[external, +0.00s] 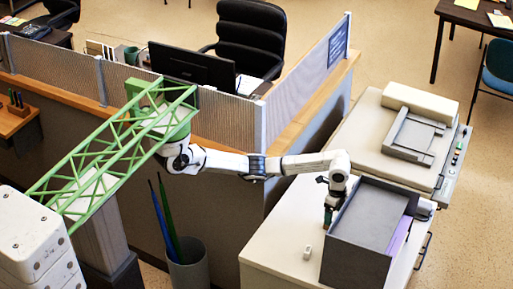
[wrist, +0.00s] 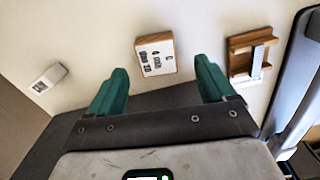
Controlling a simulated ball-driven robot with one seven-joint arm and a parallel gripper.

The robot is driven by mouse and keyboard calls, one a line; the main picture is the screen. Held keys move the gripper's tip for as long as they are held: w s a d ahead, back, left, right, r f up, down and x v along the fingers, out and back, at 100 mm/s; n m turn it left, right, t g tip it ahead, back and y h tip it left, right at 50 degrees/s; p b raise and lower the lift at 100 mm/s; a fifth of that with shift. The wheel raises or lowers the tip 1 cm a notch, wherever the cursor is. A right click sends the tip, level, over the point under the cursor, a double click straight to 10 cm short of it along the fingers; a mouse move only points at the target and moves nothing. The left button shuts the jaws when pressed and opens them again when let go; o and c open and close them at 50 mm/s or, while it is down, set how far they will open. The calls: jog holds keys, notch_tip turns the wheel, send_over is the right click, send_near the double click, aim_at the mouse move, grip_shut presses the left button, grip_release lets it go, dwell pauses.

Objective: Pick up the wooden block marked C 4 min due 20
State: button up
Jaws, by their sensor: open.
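In the wrist view a small wooden block (wrist: 155,54) with a white printed face lies on the pale top. Its print looks like a letter C and rows of dark characters, too small to read surely. My gripper (wrist: 161,68) is open, with one green finger on each side of the near part of the block in the picture; I cannot tell how far above it they are. In the external view my gripper (external: 329,208) points down over the cabinet top, beside the grey box. The block cannot be made out there.
A small white object (wrist: 48,77) lies to the left, also on the cabinet top (external: 283,240) in the external view (external: 307,253). A wooden holder (wrist: 238,62) stands right of the block. A dark grey tray box (external: 345,236) is close beside my gripper; a printer (external: 398,165) stands behind.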

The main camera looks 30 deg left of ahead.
jog(key=shift+s+a+f, duration=0.1)
jog(key=shift+s+f, duration=0.05)
jog(key=shift+f, duration=1.65)
jog(key=shift+c, duration=0.5)
jog(key=c, duration=1)
